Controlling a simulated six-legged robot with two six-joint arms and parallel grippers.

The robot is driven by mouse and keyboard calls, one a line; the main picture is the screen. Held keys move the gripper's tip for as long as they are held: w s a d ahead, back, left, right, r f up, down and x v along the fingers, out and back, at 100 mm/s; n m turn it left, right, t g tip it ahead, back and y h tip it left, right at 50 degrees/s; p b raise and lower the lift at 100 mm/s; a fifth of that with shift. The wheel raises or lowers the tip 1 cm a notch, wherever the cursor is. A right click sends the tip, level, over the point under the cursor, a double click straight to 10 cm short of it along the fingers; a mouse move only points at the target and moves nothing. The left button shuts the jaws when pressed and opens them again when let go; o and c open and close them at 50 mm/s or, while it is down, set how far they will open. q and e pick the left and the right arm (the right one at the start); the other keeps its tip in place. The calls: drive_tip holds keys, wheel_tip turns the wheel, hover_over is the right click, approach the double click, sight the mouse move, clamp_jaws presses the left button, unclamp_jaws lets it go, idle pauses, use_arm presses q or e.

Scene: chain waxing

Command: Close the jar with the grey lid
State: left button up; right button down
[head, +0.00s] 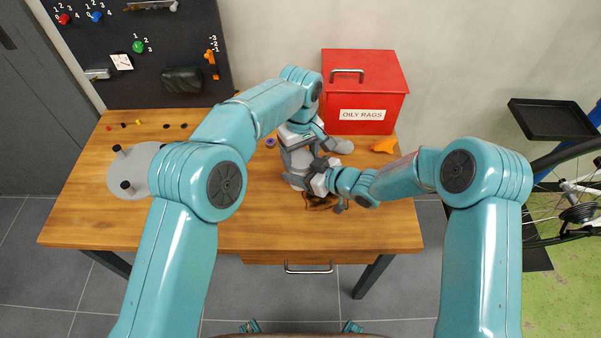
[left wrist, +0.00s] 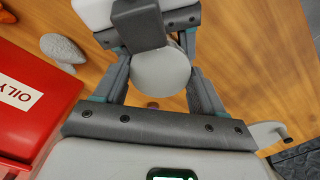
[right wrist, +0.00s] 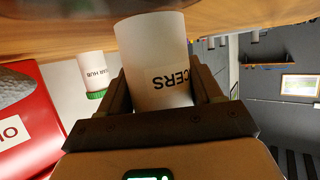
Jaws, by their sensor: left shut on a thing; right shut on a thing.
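My left gripper (head: 297,168) points down over the table, with its fingers shut on the round grey lid (left wrist: 162,72), seen from above in the left wrist view. My right gripper (head: 316,180) comes in from the right, close against the left one. That view has the table at the top. The jar's mouth is hidden by my right gripper, and I cannot tell whether lid and jar touch.
A second white jar (right wrist: 91,67) with a green lid stands nearby. The red oily rags box (head: 365,90) is behind the grippers. A grey lump (head: 338,146) and an orange wedge (head: 384,146) lie before it. A grey disc (head: 120,178) is at left; the table's front is clear.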

use_arm(q)
drive_tip(key=o, duration=1.2)
drive_tip(key=shift+c, duration=0.2)
drive_tip(key=shift+r, duration=0.1)
drive_tip(key=shift+r, duration=2.15)
drive_tip(key=shift+c, duration=0.8)
wheel_tip(320, 180, up, 4)
drive_tip(key=shift+f+m, duration=0.1)
drive_tip(key=shift+m, duration=0.6)
drive_tip(key=shift+c, duration=0.4)
drive_tip(key=shift+f, duration=0.1)
drive_tip(key=shift+f, duration=4)
